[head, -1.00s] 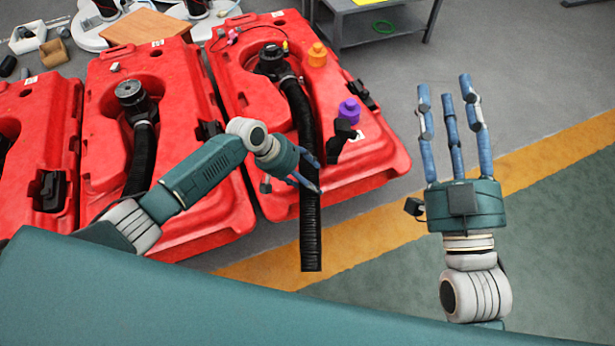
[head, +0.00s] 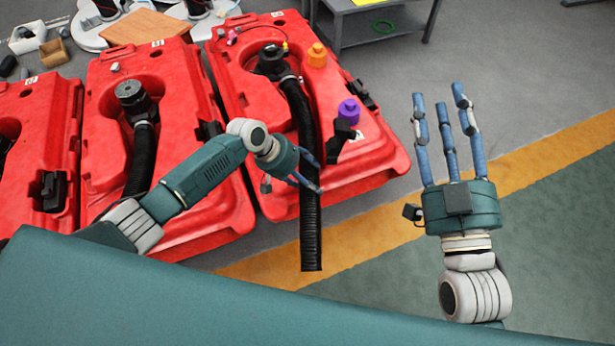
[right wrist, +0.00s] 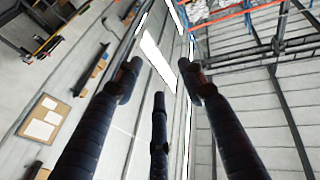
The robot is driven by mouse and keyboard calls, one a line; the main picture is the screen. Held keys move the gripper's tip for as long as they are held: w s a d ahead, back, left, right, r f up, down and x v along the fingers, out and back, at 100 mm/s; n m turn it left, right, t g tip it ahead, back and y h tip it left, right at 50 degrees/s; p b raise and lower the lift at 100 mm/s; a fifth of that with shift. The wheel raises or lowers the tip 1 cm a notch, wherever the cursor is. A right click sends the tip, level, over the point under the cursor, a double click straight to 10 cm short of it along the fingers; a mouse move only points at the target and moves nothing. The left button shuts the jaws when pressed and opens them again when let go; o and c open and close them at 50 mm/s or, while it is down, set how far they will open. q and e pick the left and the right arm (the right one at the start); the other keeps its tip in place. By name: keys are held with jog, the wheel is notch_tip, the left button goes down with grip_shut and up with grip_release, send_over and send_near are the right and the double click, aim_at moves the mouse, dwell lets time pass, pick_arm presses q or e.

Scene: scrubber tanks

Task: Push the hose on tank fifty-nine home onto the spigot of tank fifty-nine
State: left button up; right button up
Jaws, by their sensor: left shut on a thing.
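The right-hand red tank (head: 365,165) has a black spigot (head: 272,58) in its recess. A ribbed black hose (head: 308,130) runs from beside this spigot down over the tank's front edge, with its lower end hanging free. I cannot tell how far the hose sits on the spigot. My left gripper (head: 310,173) is shut on the hose at about mid-length, its fingers partly hidden behind it. My right gripper (head: 443,105) is open and empty, fingers pointing up, to the right of the tank; its fingers also show in the right wrist view. The tank number labels are too small to read surely.
A middle red tank (head: 100,100) with its own black hose (head: 142,160) and another red tank (head: 65,110) stand to the left. Orange (head: 317,55) and purple (head: 348,111) caps sit on the right-hand tank. A grey table (head: 385,30) stands behind. Floor at right is clear.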

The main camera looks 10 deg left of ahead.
pick_arm(q)
jog(key=shift+w+r, duration=0.25)
jog(key=shift+w, duration=0.05)
pick_arm(e)
jog(key=shift+w+d+f+g, duration=0.15)
jog(key=shift+f+g, duration=0.15)
jog(key=shift+f, duration=0.35)
jog(key=shift+w+f+g, duration=0.1)
jog(key=shift+f+g, duration=0.2)
jog(key=shift+f, duration=0.3)
pick_arm(q)
jog(key=o, duration=2)
jog(key=shift+d+f, duration=0.1)
jog(key=shift+c, duration=0.2)
jog(key=shift+s+f, duration=0.2)
jog(key=shift+s, duration=0.05)
pick_arm(e)
jog(key=shift+r, duration=0.15)
jog(key=shift+w, duration=0.1)
